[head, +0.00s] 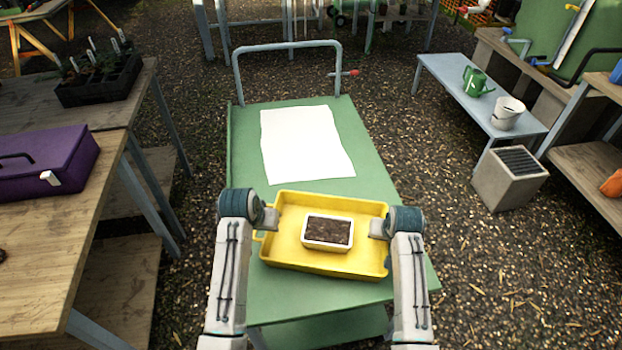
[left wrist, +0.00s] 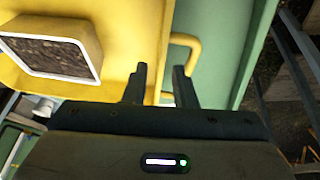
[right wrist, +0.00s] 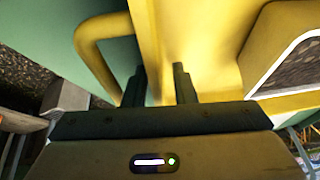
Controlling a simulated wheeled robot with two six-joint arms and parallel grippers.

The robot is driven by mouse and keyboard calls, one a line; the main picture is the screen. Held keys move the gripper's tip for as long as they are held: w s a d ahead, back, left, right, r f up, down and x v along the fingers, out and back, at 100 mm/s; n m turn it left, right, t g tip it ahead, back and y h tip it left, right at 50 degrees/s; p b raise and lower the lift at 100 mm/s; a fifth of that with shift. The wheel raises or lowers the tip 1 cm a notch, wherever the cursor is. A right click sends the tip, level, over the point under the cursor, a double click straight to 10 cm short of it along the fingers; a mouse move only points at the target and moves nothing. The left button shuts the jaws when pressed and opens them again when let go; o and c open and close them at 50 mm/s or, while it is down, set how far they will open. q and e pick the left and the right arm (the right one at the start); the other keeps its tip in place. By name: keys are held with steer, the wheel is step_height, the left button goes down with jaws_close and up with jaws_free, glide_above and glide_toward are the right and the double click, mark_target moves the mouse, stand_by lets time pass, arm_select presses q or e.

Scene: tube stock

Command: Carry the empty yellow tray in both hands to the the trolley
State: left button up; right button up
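The yellow tray (head: 287,260) lies on the near part of the green trolley (head: 250,140), looking level. It is not empty: a white pot of dark soil (head: 327,234) stands in it, also seen in the left wrist view (left wrist: 92,40). My left gripper (head: 270,219) is at the tray's left end, and its fingers (left wrist: 160,85) stand apart on either side of the rim by the handle. My right gripper (head: 378,229) is at the right end, its fingers (right wrist: 160,85) likewise apart around the rim. Both look open, with gaps showing between the fingers.
A white sheet (head: 305,143) lies on the trolley beyond the tray, below the push rail (head: 290,45). A wooden bench with a purple toolbox (head: 45,165) is at left. A grey bench (head: 470,95) and a planter box (head: 508,180) are at right. Gravel floor lies between.

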arm_select(q)
steer(key=v, duration=0.5)
steer(key=shift+r, duration=0.1)
steer(key=shift+s+r, duration=0.1)
steer(key=shift+r, duration=0.05)
arm_select(e)
steer(key=shift+r, duration=0.1)
steer(key=v, duration=1.1)
steer(key=shift+s+r, duration=0.2)
steer(key=shift+r, duration=0.15)
